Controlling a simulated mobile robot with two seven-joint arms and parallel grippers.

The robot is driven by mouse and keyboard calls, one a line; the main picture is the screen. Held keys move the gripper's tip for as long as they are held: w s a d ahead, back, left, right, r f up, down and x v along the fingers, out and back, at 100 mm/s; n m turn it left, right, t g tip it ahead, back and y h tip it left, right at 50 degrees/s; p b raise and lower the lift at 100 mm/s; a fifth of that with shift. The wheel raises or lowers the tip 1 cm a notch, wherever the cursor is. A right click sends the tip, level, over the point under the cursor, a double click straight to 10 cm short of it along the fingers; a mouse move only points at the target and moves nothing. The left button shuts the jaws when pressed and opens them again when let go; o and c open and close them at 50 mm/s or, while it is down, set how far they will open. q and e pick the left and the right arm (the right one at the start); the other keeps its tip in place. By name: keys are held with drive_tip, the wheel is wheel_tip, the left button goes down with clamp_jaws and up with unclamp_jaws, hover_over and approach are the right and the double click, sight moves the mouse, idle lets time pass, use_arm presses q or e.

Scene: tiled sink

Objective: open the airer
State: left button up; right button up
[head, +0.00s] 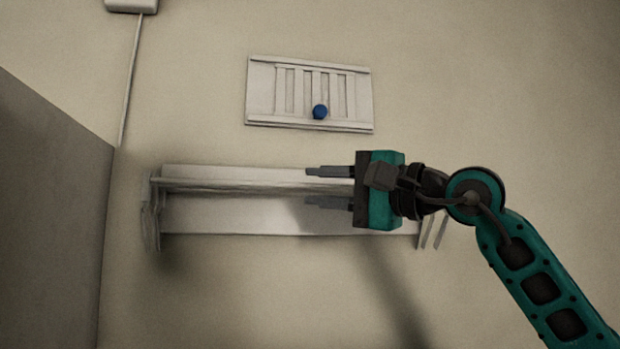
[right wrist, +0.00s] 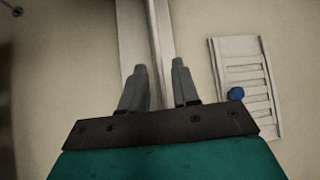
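The airer (head: 230,213) is a long pale rack fixed to the wall, with a bar (head: 240,183) along its front and a bracket (head: 152,215) at its left end. My right gripper (head: 308,187) is open and empty, with its fingers pointing left. One finger shows above the bar and one below it. In the right wrist view, the gripper (right wrist: 159,68) has the bar (right wrist: 160,28) running up between its fingertips. I cannot tell whether the bar lies between the fingers or behind them. My gripper and arm hide part of the airer's right end. My left gripper is out of view.
A pale slatted wall panel (head: 262,95) with a blue ball (head: 320,112) on it is above the airer. A grey partition (head: 50,200) stands at the left. A thin pipe (head: 131,80) runs down the wall. The wall below the airer is clear.

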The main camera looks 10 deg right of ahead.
drive_tip(key=shift+x, duration=1.3)
drive_tip(key=shift+c, duration=0.3)
clamp_jaws()
